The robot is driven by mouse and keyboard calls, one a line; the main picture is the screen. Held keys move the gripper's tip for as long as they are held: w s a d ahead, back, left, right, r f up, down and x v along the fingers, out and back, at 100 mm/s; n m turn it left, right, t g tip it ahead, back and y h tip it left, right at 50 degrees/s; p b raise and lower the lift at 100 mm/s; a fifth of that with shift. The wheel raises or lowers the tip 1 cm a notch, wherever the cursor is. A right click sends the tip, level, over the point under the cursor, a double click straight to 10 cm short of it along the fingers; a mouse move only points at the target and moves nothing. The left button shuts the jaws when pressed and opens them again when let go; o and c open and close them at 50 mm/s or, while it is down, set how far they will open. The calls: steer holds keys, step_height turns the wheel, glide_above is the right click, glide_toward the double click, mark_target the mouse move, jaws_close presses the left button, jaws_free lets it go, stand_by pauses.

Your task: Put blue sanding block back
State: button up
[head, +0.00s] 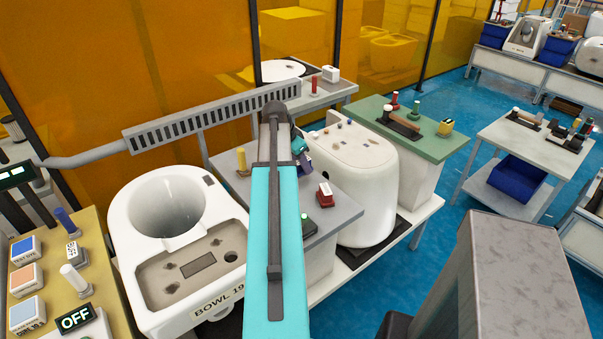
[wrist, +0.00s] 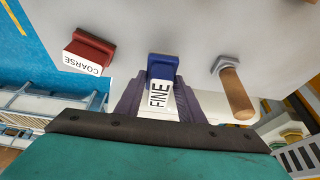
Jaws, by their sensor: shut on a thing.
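The blue sanding block (wrist: 162,68) has a white face marked FINE. My gripper (wrist: 160,88) is shut on it, with a dark finger on each side in the wrist view. The block is over the grey tabletop (wrist: 210,28); I cannot tell whether it touches it. A red sanding block (wrist: 89,52) marked COARSE stands on the same top, left of the blue one in the wrist view. In the head view my gripper (head: 304,159) is partly hidden behind my teal arm, and the red block (head: 325,194) is to its right.
A tool with a wooden handle (wrist: 235,95) stands right of the blue block in the wrist view. A green-topped stand (head: 420,145) lies beyond.

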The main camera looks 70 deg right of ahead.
mark_target(301, 172)
steer(key=shift+f, duration=0.15)
steer(key=shift+f+p, duration=0.45)
steer(key=shift+f, duration=1.35)
steer(key=shift+f, duration=0.15)
steer(key=o, duration=1)
steer(key=shift+r, duration=0.2)
steer(key=shift+b+v, duration=1.15)
steer(key=shift+v, duration=4.8)
